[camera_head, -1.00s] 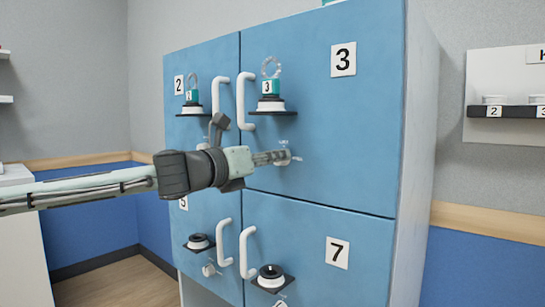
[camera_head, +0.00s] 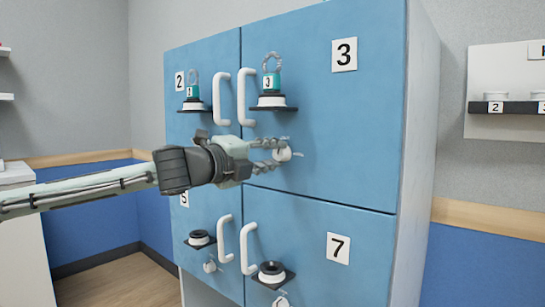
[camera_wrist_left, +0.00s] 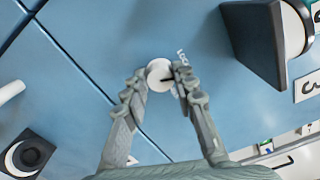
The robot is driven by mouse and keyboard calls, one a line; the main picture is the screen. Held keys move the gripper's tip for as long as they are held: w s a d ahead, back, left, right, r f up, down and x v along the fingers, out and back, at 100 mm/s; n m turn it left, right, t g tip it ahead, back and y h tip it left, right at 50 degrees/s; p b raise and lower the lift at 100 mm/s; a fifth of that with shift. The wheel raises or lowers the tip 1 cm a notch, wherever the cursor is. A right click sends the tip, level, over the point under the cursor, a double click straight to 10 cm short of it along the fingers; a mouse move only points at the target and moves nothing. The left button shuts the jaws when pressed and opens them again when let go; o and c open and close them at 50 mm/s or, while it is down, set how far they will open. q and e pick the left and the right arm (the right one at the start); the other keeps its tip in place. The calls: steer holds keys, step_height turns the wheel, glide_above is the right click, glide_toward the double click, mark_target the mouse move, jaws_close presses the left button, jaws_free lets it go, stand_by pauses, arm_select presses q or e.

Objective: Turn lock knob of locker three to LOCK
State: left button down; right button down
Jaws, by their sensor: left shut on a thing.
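The lock knob (camera_head: 283,154) of locker three is a small white round knob low on the left side of the blue door (camera_head: 345,135) marked 3. My left gripper (camera_head: 267,155) reaches it from the left and is shut on it. The fingers hide part of the knob. My right gripper is not in view.
Locker 7 (camera_head: 335,225) is below. A rack (camera_head: 510,108) is on the right wall. The door right of the knob is clear.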

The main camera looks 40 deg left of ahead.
arm_select(q)
steer(key=n, duration=0.2)
steer(key=shift+n, duration=0.3)
steer(key=shift+n+b, duration=0.35)
steer(key=shift+n, duration=0.15)
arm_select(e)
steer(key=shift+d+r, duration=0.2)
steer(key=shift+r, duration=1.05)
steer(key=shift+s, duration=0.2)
arm_select(q)
steer(key=c, duration=1.2)
jaws_free()
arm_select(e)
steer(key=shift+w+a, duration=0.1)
